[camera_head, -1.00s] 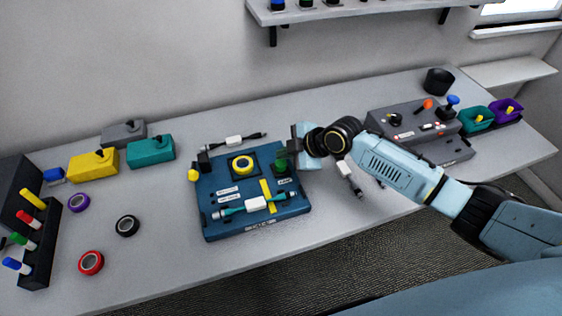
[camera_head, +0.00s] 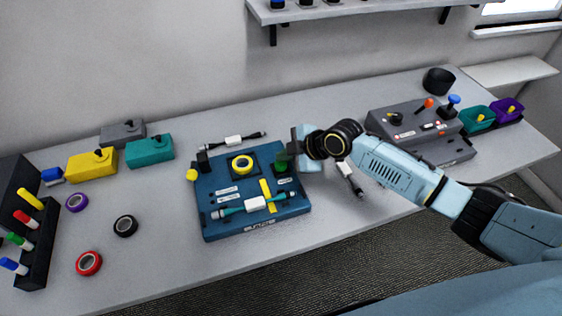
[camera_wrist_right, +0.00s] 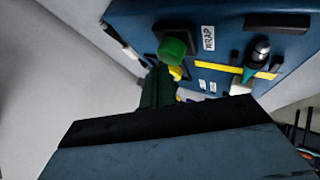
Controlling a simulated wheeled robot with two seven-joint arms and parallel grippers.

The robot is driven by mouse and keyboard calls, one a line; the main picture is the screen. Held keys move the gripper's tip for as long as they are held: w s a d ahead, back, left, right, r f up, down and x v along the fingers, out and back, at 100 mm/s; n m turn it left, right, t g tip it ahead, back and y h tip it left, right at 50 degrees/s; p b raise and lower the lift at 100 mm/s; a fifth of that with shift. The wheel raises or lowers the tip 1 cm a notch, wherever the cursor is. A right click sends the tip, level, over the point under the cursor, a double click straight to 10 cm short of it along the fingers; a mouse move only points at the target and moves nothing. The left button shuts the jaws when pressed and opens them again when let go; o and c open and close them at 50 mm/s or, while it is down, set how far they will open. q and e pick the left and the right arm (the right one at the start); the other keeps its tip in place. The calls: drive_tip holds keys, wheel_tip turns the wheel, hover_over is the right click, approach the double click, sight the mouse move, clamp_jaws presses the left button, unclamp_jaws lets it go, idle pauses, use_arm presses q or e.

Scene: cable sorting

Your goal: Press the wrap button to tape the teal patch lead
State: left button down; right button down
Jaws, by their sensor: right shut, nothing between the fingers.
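The blue taping board (camera_head: 215,185) lies on the table with a yellow tape roll (camera_head: 242,164) at its back. The teal patch lead (camera_head: 230,211) lies across its front, a white piece around its middle. The green wrap button (camera_head: 282,166) is at the board's right side, partly hidden by my right gripper (camera_head: 290,155). In the right wrist view the round button (camera_wrist_right: 173,47) shows beside its WRAP label (camera_wrist_right: 208,38). My right gripper is shut and empty, its tips (camera_wrist_right: 156,88) close to the button. I cannot tell whether they touch. My left gripper is out of view.
White-bodied leads lie behind the board (camera_head: 234,141) and under my right arm (camera_head: 350,180). A grey control box (camera_head: 385,125) stands to the right. Loose tape rolls, including a red one (camera_head: 89,263), lie left.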

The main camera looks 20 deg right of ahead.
sight(285, 164)
drive_tip(key=shift+f+b, duration=0.4)
drive_tip(key=shift+f, duration=0.15)
drive_tip(key=shift+r, duration=0.1)
idle(0.3)
drive_tip(key=shift+r+p, duration=0.95)
drive_tip(key=shift+r, duration=0.05)
wheel_tip(285, 164, up, 6)
drive_tip(key=p, duration=0.5)
idle(0.3)
